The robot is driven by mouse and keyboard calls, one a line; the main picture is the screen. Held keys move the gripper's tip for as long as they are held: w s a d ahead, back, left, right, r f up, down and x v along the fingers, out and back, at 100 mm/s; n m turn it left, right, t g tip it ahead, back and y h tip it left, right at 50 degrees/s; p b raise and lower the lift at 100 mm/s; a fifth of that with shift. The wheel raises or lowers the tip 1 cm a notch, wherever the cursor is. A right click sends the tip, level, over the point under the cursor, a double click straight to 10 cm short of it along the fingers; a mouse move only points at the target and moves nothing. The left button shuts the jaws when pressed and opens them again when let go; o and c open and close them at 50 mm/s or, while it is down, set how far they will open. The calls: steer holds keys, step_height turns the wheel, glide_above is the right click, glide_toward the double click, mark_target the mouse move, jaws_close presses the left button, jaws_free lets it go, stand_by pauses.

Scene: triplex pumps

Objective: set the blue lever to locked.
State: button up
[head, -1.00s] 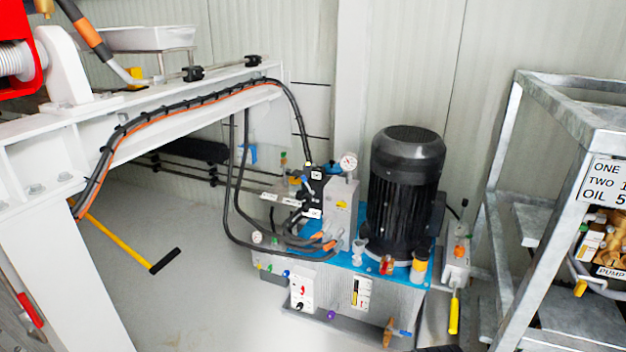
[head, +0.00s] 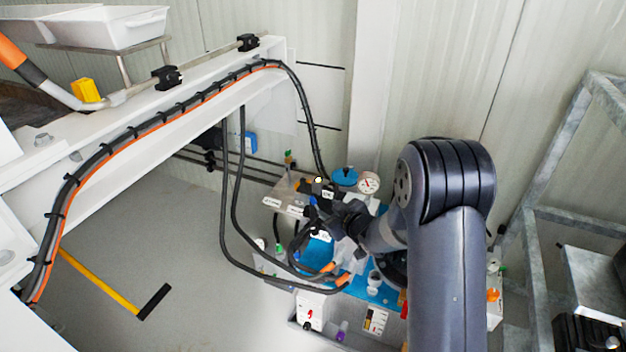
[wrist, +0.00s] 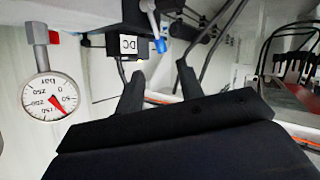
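The blue lever (wrist: 160,44) shows in the wrist view as a pale rod with a blue tip, hanging from a dark block at the top. A small blue piece at the valve block in the head view (head: 313,201) appears to be its tip. My gripper (wrist: 160,72) is open, its two black fingers apart with nothing between them. The blue tip lies beyond the gap between the fingertips, apparently apart from them. In the head view my gripper (head: 322,212) is at the valve block, partly blending with dark parts. I cannot read the lever's lock marking.
A pressure gauge (wrist: 50,97) is left of my fingers; it also shows in the head view (head: 369,183). A blue knob (head: 344,177) sits beside it. Black hoses (head: 232,210) loop left of the unit. A metal rack (head: 575,220) stands right. Floor at left is mostly clear.

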mark_target(313, 200)
steer(key=b+x, duration=0.1)
steer(key=x, duration=1)
steer(key=shift+w+a, duration=0.1)
steer(key=shift+a, duration=0.2)
steer(key=shift+c, duration=0.2)
jaws_close()
